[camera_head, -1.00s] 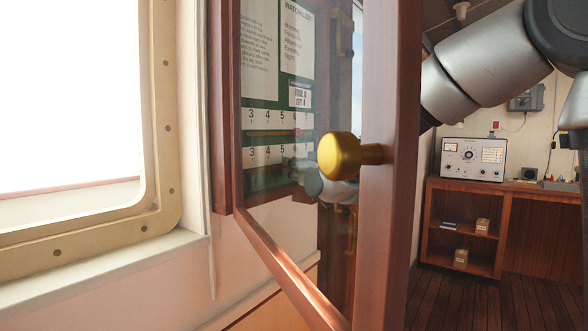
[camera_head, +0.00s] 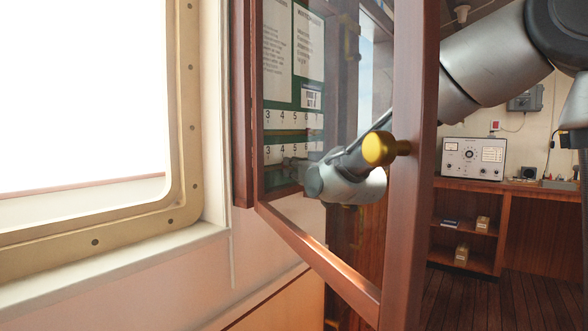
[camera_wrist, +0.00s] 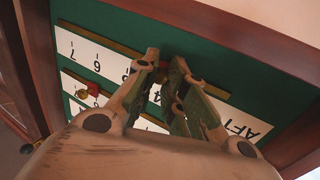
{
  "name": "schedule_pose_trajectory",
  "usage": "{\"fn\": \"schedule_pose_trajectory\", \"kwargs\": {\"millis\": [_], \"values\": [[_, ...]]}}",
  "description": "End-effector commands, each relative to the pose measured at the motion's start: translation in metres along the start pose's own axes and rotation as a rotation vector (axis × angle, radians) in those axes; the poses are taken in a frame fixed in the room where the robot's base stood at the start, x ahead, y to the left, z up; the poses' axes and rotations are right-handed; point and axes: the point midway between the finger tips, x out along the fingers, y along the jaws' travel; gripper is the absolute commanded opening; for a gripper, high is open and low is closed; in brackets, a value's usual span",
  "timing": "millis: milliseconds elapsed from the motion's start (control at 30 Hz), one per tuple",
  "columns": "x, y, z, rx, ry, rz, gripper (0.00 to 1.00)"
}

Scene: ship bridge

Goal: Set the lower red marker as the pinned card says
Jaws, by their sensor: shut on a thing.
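A glazed wooden door (camera_head: 410,230) with a brass knob (camera_head: 380,148) stands open beside a green board (camera_head: 275,107). The board holds papers, a small pinned card (camera_head: 311,97), whose print is too small to read surely, and two white number strips. In the wrist view, my gripper (camera_wrist: 166,62) is at the strip nearer the board's edge, by the 4. It is shut on a red marker (camera_wrist: 163,73), mostly hidden by the fingers. Another red marker (camera_wrist: 92,89), with a brass knob, sits on the other strip. In the head view, my gripper (camera_head: 292,168) shows dimly through the glass.
The open door's frame and glass stand close in front of my wrist. A brass-framed window (camera_head: 190,130) is at the left. A wooden cabinet (camera_head: 500,192) with a grey instrument (camera_head: 474,158) stands at the back right.

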Motion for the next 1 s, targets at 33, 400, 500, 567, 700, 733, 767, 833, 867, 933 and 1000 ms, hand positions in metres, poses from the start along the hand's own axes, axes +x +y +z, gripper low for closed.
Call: {"fn": "schedule_pose_trajectory", "kwargs": {"millis": [33,400,500,567,700,733,767,833,867,933,1000], "values": [[0.0,0.0,-0.001,0.0,0.001,0.0,0.14],[0.0,0.0,0.0,0.0,0.001,0.0,0.36],[-0.002,0.0,-0.001,0.0,0.001,0.0,0.36],[-0.007,0.0,-0.001,0.0,0.001,0.0,0.36],[-0.03,0.0,-0.001,0.0,0.002,-0.001,0.36],[-0.037,0.0,-0.001,0.0,0.002,-0.001,0.36],[-0.044,0.0,-0.002,0.0,0.002,-0.001,0.36],[-0.061,0.0,-0.001,0.0,0.002,0.0,0.36],[-0.068,0.0,-0.002,0.0,0.003,0.0,0.36],[-0.083,0.0,-0.002,0.0,0.003,-0.001,0.36],[-0.096,0.0,-0.001,0.0,0.003,-0.001,0.36]]}}
